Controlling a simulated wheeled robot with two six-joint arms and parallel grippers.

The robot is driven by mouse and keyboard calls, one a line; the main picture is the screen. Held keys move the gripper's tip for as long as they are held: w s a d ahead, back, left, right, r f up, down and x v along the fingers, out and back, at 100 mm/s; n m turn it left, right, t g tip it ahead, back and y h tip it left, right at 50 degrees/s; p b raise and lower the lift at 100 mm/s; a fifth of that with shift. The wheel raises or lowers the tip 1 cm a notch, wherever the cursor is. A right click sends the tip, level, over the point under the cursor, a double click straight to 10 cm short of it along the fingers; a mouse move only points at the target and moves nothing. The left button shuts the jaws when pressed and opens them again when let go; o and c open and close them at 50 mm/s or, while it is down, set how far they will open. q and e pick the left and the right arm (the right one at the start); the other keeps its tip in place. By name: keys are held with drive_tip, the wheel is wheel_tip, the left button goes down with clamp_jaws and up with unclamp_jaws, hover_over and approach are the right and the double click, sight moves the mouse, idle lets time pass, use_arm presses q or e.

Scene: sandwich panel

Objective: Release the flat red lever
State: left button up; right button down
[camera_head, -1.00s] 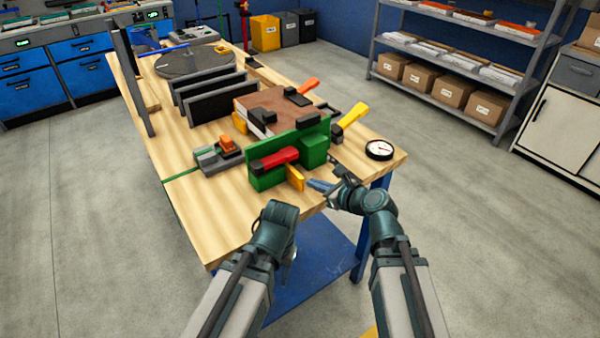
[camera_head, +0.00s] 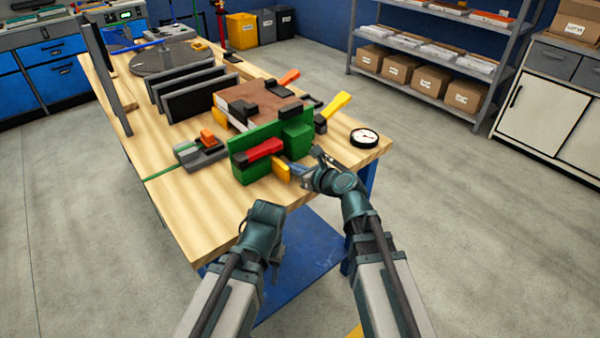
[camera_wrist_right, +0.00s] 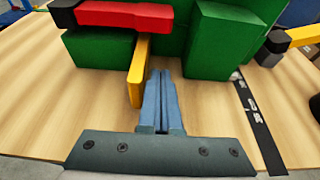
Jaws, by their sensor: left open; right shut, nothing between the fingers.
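The flat red lever (camera_head: 263,149) lies roughly level across the front of the green fixture (camera_head: 250,170), its black end at the left. It also shows at the top of the right wrist view (camera_wrist_right: 128,14). A yellow lever (camera_wrist_right: 138,72) hangs below the red one. My right gripper (camera_wrist_right: 161,80) is shut and empty, with its blue fingertips just right of the yellow lever, below the red lever. In the head view the right gripper (camera_head: 294,168) is at the fixture's front. My left gripper (camera_head: 268,240) is open at the table's front edge; its fingers are mostly hidden.
A brown-topped panel (camera_head: 250,96) lies behind the fixture, with orange and yellow levers (camera_head: 338,103) around it. A gauge (camera_head: 364,137) sits right. A grey clamp with an orange part (camera_head: 205,147) sits left. The front left tabletop (camera_head: 200,210) is bare.

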sight(284, 153)
drive_tip(key=b+x, duration=0.1)
drive_tip(key=x, duration=0.3)
drive_tip(key=shift+w+f, duration=0.15)
wheel_tip(284, 153, up, 4)
drive_tip(key=p, duration=0.4)
drive_tip(key=shift+r, duration=0.2)
drive_tip(key=r+n+p, duration=0.1)
drive_tip(key=r+n+t+h+p, duration=0.1)
drive_tip(key=r+p, duration=0.1)
drive_tip(key=r+n+p, duration=0.1)
drive_tip(key=r+p, duration=0.1)
drive_tip(key=shift+a+r+n+t+h, duration=0.15)
drive_tip(key=shift+a+n+t+h, duration=0.15)
drive_tip(key=shift+n+h, duration=0.1)
